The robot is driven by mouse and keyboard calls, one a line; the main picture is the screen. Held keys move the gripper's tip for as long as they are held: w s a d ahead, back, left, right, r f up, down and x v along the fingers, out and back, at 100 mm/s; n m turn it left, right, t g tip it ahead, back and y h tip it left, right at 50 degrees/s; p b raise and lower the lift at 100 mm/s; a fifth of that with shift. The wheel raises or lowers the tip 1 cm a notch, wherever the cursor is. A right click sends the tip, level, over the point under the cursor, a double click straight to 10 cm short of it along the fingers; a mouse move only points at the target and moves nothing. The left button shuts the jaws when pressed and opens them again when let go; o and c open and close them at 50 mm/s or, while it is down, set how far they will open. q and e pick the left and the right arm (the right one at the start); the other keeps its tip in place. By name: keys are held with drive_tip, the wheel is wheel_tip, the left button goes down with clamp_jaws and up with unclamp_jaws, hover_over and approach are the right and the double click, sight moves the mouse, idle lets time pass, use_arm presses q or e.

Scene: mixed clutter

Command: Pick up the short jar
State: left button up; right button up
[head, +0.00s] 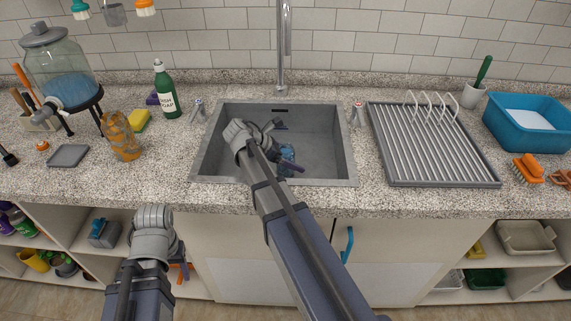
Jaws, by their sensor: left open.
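An amber, patterned glass vessel (121,136) stands on the counter left of the sink, in front of the drinks dispenser. It is the most jar-like thing I see, but I cannot tell if it is the short jar. My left gripper (180,267) is low, in front of the cabinet shelves and below the counter edge, apart from the vessel; it is open and mostly hidden by its own wrist. My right gripper (281,146) is over the sink (325,140), beside a blue thing (287,155). The wrist covers part of it, so its jaw state is unclear.
A green soap bottle (166,92), a yellow sponge (139,120) and a glass dispenser (62,72) stand left of the sink. A grey dish rack (432,150) and blue basin (530,122) are on the right. The counter's front strip is mostly clear.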

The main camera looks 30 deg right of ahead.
clamp_jaws()
idle(0.6)
drive_tip(key=shift+r+p, duration=0.3)
wheel_tip(320, 180, up, 9)
drive_tip(key=p, duration=0.9)
drive_tip(key=shift+r, duration=0.15)
idle(0.4)
